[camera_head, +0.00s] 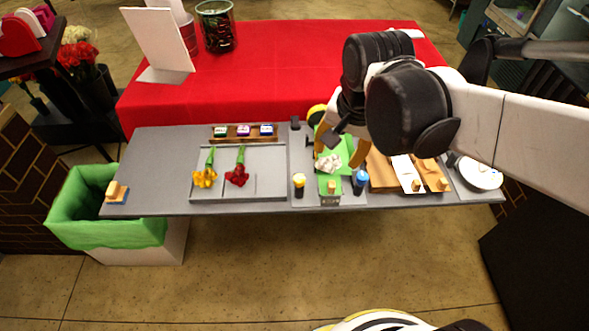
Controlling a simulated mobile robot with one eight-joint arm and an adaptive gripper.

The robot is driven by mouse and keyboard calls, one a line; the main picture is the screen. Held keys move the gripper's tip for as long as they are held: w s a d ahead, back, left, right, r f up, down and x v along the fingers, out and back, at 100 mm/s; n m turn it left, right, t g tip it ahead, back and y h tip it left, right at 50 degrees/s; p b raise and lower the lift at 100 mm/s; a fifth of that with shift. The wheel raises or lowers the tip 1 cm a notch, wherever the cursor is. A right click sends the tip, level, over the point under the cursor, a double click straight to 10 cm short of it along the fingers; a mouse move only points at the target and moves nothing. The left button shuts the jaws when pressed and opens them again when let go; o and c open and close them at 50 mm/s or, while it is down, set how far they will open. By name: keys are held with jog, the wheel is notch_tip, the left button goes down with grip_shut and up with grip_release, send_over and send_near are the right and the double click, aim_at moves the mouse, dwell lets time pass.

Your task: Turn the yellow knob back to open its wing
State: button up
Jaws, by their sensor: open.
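The yellow knob (298,180) stands near the front edge of the grey table, at the left of a station with green sheets. A blue knob (360,182) stands at the right of the same station. Green sheet material (336,184) lies between them, with a pale crumpled bundle (328,164) on it. Which flap is the yellow knob's wing, and how it is set, I cannot tell. My gripper (340,145) is open above the back of the station, behind and to the right of the yellow knob. My arm hides part of the station's back right.
A grey tray (265,190) at the left holds a yellow flower (205,176) and a red flower (237,174). Wooden boards (383,173) and a white plate (479,174) lie at the right. A green-lined bin (100,232) stands at the left end.

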aim_at(300, 178)
jog(key=w+a+f+m+g, duration=0.3)
jog(key=w+a+f+m, duration=0.15)
jog(key=a, duration=0.35)
jog(key=shift+n, duration=0.35)
jog(key=f+b, duration=0.1)
jog(key=f, duration=0.2)
jog(key=f+b, duration=0.1)
jog(key=f, duration=0.3)
jog(key=f+b, duration=0.1)
jog(key=f, duration=0.2)
jog(key=shift+w+d+f+b, duration=0.1)
jog(key=shift+d+f+b, duration=0.15)
jog(key=shift+d+b, duration=0.05)
grip_shut()
